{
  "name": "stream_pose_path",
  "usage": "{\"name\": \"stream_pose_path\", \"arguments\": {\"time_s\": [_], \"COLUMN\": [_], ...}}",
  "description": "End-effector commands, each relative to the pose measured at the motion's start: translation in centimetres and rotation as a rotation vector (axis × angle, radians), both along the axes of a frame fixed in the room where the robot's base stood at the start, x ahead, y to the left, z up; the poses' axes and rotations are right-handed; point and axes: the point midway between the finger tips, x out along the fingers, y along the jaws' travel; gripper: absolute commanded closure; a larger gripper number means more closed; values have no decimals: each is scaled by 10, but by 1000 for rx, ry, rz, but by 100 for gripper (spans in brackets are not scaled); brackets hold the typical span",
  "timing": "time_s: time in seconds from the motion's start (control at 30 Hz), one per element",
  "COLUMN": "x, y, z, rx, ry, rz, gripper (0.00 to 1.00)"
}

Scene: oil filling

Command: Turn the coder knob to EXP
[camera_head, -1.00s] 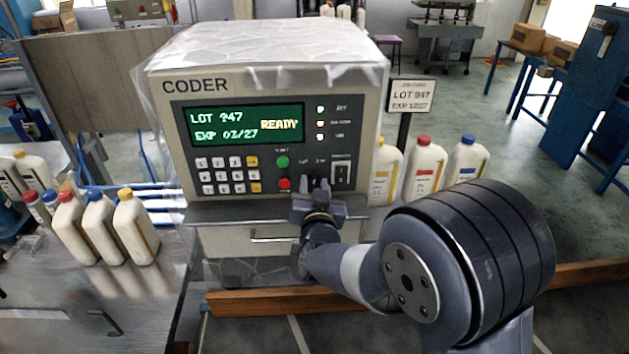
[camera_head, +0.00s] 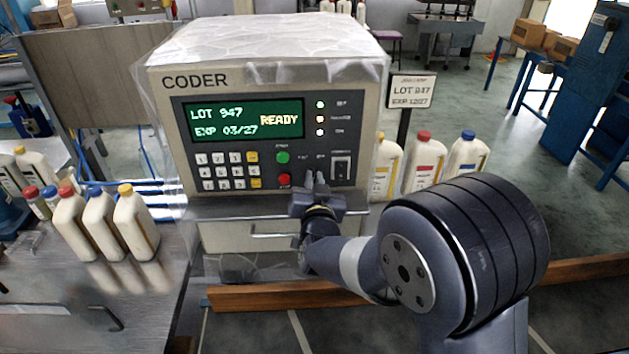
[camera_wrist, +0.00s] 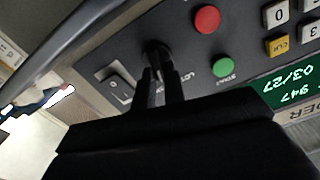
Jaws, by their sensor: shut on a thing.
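The coder (camera_head: 255,215) is a beige box with a plastic cover. Its green display (camera_head: 245,120) reads LOT 947, EXP 03/27 and READY. My gripper (camera_head: 314,181) is at the lower right of its panel, its fingers in front of the knob. In the wrist view the dark knob (camera_wrist: 157,52) sits at the tips of my gripper (camera_wrist: 159,80), and the two fingers are close together, shut on it. The fingers cover part of the knob, so I cannot tell where it points. A LOT label shows beside it.
A red button (camera_head: 285,180), a green button (camera_head: 282,157), a keypad (camera_head: 228,171) and a rocker switch (camera_head: 341,170) are near the knob. A sign (camera_head: 412,92) reads LOT 947, EXP 12/27. Bottles stand on both sides. A ledge (camera_head: 250,212) runs below the panel.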

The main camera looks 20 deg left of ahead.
Motion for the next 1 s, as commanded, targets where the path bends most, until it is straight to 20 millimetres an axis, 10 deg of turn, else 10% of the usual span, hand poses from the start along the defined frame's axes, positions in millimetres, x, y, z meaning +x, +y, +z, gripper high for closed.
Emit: {"name": "stream_pose_path", "arguments": {"time_s": [1.0], "x": [2], "y": [-4], "z": [-2], "rx": [344], "ry": [190], "rz": [-1], "gripper": [100]}}
